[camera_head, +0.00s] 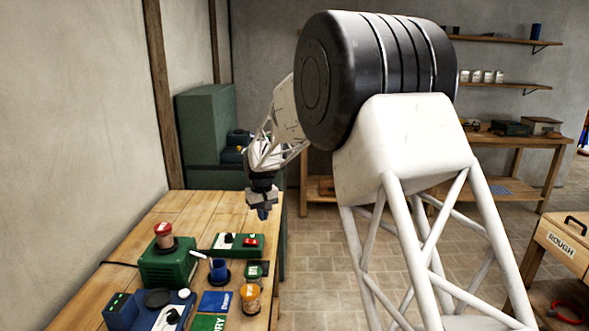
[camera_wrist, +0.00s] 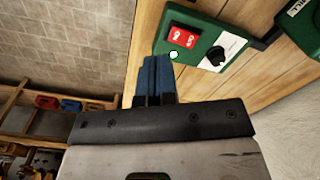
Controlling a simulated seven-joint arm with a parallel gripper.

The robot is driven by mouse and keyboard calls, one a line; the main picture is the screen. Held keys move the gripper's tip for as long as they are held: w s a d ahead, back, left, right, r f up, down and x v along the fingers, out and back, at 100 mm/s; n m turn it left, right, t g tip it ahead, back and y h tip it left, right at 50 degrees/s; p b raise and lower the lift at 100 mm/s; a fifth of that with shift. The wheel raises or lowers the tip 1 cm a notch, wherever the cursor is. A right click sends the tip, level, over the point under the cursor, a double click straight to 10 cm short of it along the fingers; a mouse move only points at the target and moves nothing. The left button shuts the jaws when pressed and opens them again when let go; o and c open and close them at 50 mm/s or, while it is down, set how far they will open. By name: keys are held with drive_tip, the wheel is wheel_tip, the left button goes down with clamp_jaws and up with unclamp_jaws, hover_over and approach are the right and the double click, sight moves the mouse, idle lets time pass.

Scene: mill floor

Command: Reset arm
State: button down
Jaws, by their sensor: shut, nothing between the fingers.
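My gripper (camera_head: 263,213) hangs pointing down above the right edge of the wooden bench (camera_head: 212,205), near its far end. In the wrist view my gripper (camera_wrist: 156,62) shows as blue fingers pressed together, shut with nothing between them. A green switch box (camera_head: 238,243) with a red switch and a dark knob lies on the bench, nearer than the gripper. The switch box also shows in the wrist view (camera_wrist: 205,30), just beyond the fingertips and apart from them as far as I can tell.
A green machine (camera_head: 168,263) with a red-topped jar, a blue cup (camera_head: 219,270), an amber jar (camera_head: 250,299) and a blue-and-white device (camera_head: 165,313) crowd the near bench. A green cabinet (camera_head: 207,120) stands behind. A drawer unit marked ROUGH (camera_head: 562,243) is at right.

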drive_tip(key=s+d+r+m, duration=0.1)
drive_tip(key=s+d+r, duration=0.45)
drive_tip(key=s, duration=0.25)
drive_tip(key=s+d+r+m+t, duration=0.1)
drive_tip(key=s+d+r, duration=0.3)
drive_tip(key=s+d, duration=0.35)
drive_tip(key=s+d+r+m, duration=0.1)
drive_tip(key=s+d+r, duration=0.45)
drive_tip(key=s, duration=0.25)
drive_tip(key=s+d+f+m, duration=0.1)
drive_tip(key=s+d, duration=0.3)
drive_tip(key=s, duration=0.6)
drive_tip(key=s+d+f+m+t, duration=0.1)
drive_tip(key=s+d, duration=0.3)
drive_tip(key=s, duration=0.6)
drive_tip(key=s+d+f, duration=0.2)
drive_tip(key=s+d, duration=0.2)
drive_tip(key=s, duration=0.7)
drive_tip(key=shift+f+m, duration=0.3)
drive_tip(key=shift+m, duration=0.1)
